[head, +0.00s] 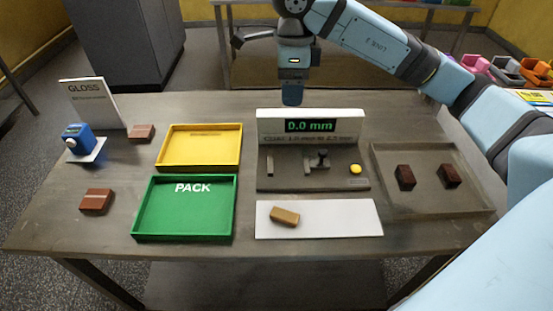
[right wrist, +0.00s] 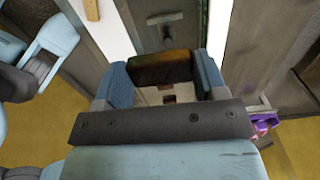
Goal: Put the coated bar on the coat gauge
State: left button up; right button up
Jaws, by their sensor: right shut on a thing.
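The coat gauge (head: 312,178) is a dark base with small posts, a yellow button and a white display housing reading 0.0 mm. My right gripper (head: 292,101) points down just behind and above the display housing. In the right wrist view, this gripper (right wrist: 165,80) is shut on a brown bar (right wrist: 165,68), held between its blue fingers. The gauge (right wrist: 163,30) lies beyond the bar there. In the head view the held bar cannot be made out. The gauge's measuring place looks empty. My left gripper is not in view.
A tan bar (head: 285,216) lies on a white sheet (head: 345,220) before the gauge. A grey tray (head: 430,205) at right holds two dark bars. Yellow (head: 200,147) and green PACK (head: 185,215) trays, two brown bars (head: 97,201), a blue device (head: 78,138) and GLOSS card (head: 93,105) stand left.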

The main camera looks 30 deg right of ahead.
aim_at(287, 165)
jog(key=shift+a+f, duration=0.1)
jog(key=shift+f, duration=0.15)
notch_tip(287, 165, down, 19)
jog(key=shift+f+b, duration=0.15)
jog(key=shift+b, duration=0.65)
jog(key=shift+f, duration=0.1)
jog(key=shift+f, duration=0.15)
jog(key=o, duration=0.7)
jog(key=shift+r, duration=0.2)
notch_tip(287, 165, up, 12)
jog(key=shift+r+p, duration=0.1)
jog(key=shift+p, duration=0.2)
